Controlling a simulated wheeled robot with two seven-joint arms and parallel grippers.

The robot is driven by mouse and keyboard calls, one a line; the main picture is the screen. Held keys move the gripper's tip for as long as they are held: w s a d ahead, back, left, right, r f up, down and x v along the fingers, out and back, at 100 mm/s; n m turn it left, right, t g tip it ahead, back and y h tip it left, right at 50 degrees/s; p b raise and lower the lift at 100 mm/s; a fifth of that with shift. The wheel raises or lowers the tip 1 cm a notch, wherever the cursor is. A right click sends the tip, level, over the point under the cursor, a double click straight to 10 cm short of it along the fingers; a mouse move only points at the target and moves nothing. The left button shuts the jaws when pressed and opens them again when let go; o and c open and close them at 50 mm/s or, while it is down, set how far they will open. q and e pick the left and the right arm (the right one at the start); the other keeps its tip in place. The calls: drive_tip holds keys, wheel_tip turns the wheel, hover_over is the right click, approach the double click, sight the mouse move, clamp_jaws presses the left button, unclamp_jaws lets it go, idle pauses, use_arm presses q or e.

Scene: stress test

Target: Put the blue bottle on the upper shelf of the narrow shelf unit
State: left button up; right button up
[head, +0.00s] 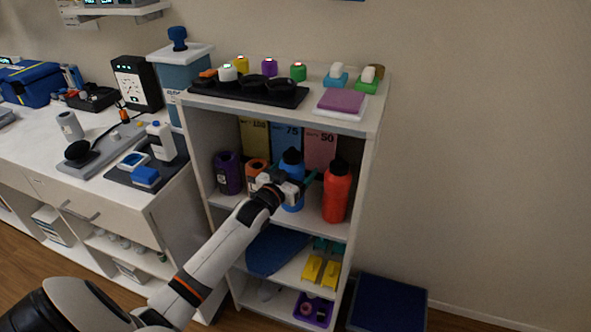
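The narrow shelf unit (362,160) stands against the wall in the head view. The blue bottle (292,201), with a dark cap, is upright in its upper open compartment, between an orange-topped container (257,167) and a red bottle (337,196). My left gripper (297,180) is at the blue bottle's middle and hides part of it. My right gripper is not in view.
A purple container (229,173) stands left in the same compartment, with upright coloured binders behind. Several items cover the unit's top. A dark blue box (388,304) is on the floor, right.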

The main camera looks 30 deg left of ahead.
use_arm(q)
drive_tip(key=shift+r, duration=0.1)
drive_tip(key=s, duration=1.2)
drive_tip(key=s+d+f+m+g+h, duration=0.1)
drive_tip(key=d+f+g, duration=0.1)
drive_tip(key=d+f, duration=0.45)
drive_tip(key=s+d+f+g, duration=0.15)
drive_tip(key=d+f, duration=0.25)
drive_tip(key=f, duration=0.6)
drive_tip(key=s+d+f+g, duration=0.1)
drive_tip(key=s+f+g, duration=0.2)
drive_tip(key=s+f, duration=0.45)
drive_tip(key=s+f+g, duration=0.2)
drive_tip(key=s+f, duration=0.2)
drive_tip(key=f, duration=0.7)
drive_tip(key=s+d+f+g, duration=0.1)
drive_tip(key=s+f+g, duration=0.2)
drive_tip(key=s+f, duration=0.45)
drive_tip(key=s+d+f+m+g+p, duration=0.1)
drive_tip(key=s+f, duration=0.3)
drive_tip(key=s, duration=0.6)
drive_tip(key=s+f+g+p, duration=0.1)
drive_tip(key=s+f+g, duration=0.3)
drive_tip(key=s, duration=0.6)
drive_tip(key=shift+d+f+m+p, duration=0.3)
drive_tip(key=shift+d+f+m, duration=0.05)
drive_tip(key=shift+f+m, duration=0.05)
